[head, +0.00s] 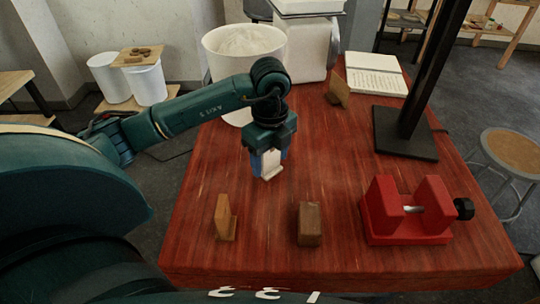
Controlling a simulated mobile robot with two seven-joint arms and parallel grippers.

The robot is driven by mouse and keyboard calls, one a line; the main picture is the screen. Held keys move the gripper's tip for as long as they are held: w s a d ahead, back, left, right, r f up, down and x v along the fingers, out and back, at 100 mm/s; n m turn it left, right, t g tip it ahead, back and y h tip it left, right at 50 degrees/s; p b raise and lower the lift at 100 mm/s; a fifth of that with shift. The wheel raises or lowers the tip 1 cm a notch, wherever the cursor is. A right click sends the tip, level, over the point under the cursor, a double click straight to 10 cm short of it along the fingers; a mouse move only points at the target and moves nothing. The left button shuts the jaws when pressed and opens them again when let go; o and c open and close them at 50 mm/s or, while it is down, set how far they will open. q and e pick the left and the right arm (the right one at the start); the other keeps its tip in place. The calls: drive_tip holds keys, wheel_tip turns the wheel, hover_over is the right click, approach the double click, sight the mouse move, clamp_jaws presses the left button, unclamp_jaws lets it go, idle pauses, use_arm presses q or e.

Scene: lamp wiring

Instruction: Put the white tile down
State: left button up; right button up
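The white tile (271,164) is held upright between the fingers of my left gripper (268,166). The gripper points down over the left half of the red wooden table (330,170). The tile's lower edge is near the table top; I cannot tell whether it touches. Part of the tile is hidden by the fingers. My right gripper is not in view.
A wooden L-shaped stand (223,219) and a wooden block (309,223) stand at the front. A red vise (408,210) is at the right. Behind are a wooden stand (339,88), an open book (376,82), a black post base (404,134) and a white bucket (243,53).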

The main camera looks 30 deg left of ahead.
use_arm(q)
drive_tip(key=shift+o, duration=0.7)
drive_tip(key=shift+r, duration=0.1)
wheel_tip(320, 180, up, 12)
drive_tip(key=shift+r+p, duration=0.15)
drive_tip(key=shift+p, duration=0.75)
